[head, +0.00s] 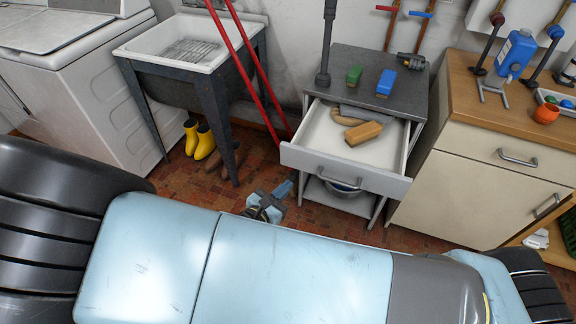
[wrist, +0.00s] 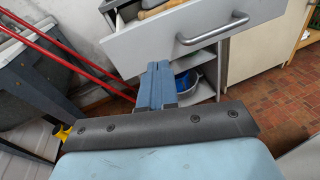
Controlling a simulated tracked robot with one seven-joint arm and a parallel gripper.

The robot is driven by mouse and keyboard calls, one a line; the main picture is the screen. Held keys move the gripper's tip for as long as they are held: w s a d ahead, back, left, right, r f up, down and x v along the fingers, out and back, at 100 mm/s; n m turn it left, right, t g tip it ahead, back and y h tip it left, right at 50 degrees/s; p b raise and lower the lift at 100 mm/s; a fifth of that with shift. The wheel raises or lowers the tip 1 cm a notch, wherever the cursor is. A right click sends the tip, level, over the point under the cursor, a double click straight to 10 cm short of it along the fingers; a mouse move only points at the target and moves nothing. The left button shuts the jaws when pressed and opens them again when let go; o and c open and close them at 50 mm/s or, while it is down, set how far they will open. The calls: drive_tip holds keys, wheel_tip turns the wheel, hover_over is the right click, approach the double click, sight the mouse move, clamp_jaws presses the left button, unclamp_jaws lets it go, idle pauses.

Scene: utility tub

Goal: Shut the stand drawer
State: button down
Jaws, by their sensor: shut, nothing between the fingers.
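The stand drawer (head: 345,170) is pulled out of the grey stand (head: 376,90) in the head view, with its inside showing. A wooden brush (head: 363,133) and another tool lie in it. The drawer front with its bar handle also shows at the top of the wrist view (wrist: 160,43). My gripper (head: 286,187) is low in front of the stand, left of and below the drawer front in the head view. In the wrist view its shut blue fingers (wrist: 157,84) point toward the stand, just below the drawer front. I cannot tell whether they touch it. Nothing is held.
Red poles (head: 240,60) lean beside the stand on its left, near the utility tub (head: 185,60) and yellow boots (head: 199,139). A wooden-topped cabinet (head: 480,150) stands close on the right. A bowl (head: 343,188) sits on the shelf below the drawer.

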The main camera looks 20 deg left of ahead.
sight(292, 159)
drive_tip(key=s+a+f+n+t+y, duration=0.2)
drive_tip(key=s+a+f+n+y, duration=0.1)
drive_tip(key=n+y, duration=0.1)
drive_tip(key=w, duration=1.3)
drive_tip(key=shift+w+d, duration=0.3)
drive_tip(key=shift+d, duration=0.05)
